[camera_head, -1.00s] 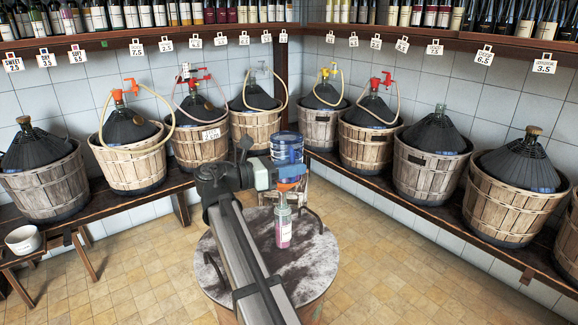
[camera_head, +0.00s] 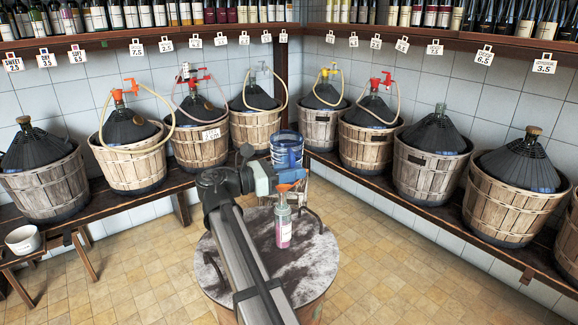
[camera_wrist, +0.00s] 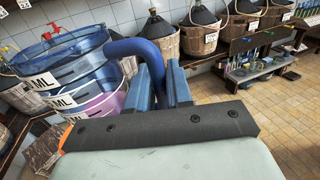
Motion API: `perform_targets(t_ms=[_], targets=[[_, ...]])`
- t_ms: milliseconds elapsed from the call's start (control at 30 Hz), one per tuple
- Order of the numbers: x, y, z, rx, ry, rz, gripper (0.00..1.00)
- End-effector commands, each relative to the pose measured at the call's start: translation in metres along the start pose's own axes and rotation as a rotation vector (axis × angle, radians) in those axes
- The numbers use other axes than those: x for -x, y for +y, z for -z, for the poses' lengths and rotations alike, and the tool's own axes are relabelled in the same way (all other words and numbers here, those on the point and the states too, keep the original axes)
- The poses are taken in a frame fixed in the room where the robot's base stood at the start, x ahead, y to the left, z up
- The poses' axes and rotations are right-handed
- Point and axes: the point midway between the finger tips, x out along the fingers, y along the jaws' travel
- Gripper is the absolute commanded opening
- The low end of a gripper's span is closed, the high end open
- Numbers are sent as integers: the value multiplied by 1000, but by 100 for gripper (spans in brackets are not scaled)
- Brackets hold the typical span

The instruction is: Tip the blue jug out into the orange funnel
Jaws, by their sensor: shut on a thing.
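The blue jug (camera_head: 287,150) is a see-through blue vessel held just above and behind the orange funnel (camera_head: 290,186). My gripper (camera_wrist: 159,92) is shut on the jug's thick blue handle (camera_wrist: 137,48). The jug's body (camera_wrist: 70,62) fills the left of the wrist view, with white ML labels and pink liquid low inside. The funnel sits on a clear bottle (camera_head: 283,228) holding pink liquid. The bottle stands on a barrel top (camera_head: 310,262). My gripper's fingers are mostly hidden in the head view, and no stream of liquid is visible.
Wicker-style wooden baskets with dark demijohns, such as this one (camera_head: 131,160), line both wall benches. Bottles fill the shelves above. A white pot (camera_head: 23,240) stands on a low stool at the left. The tiled floor (camera_head: 400,260) at the right is clear.

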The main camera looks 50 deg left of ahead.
Motion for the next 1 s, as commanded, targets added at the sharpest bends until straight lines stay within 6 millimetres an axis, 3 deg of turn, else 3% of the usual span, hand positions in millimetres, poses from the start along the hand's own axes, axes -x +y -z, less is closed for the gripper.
perform_targets(t_ms=[700, 1000], targets=[[9, -45, -27, -1, -2, 0, 0], [10, -47, -30, -1, -2, 0, 0]])
